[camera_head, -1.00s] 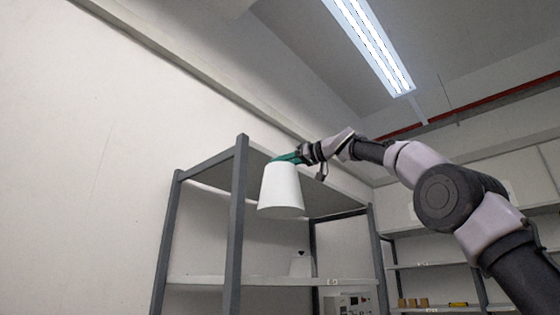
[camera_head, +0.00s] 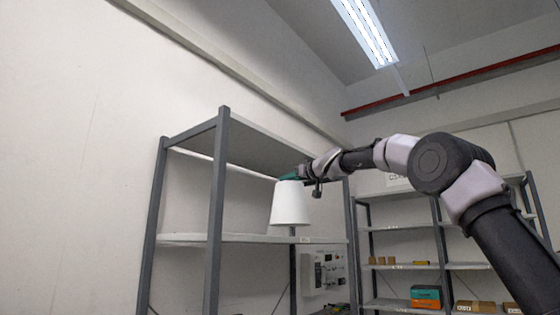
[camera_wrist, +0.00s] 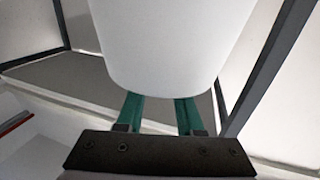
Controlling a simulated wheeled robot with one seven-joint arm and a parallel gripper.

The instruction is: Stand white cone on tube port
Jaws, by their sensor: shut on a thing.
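The white cone (camera_head: 290,203) is a tapered, lampshade-like piece, narrower at the top and upright in the head view. My gripper (camera_head: 290,177) has green fingers and is shut on it at its upper end. The cone hangs in front of the grey rack, above the level of its middle shelf. In the wrist view the cone (camera_wrist: 170,45) fills the upper middle, with the green fingers (camera_wrist: 160,110) reaching to it. I cannot make out the tube port in either current view.
The rack's middle shelf (camera_head: 190,239) looks bare on its left part. The rack's front post (camera_head: 217,200) stands left of the cone. A wall panel with controls (camera_head: 325,270) is below right. A second rack with boxes (camera_head: 425,296) stands at the back right.

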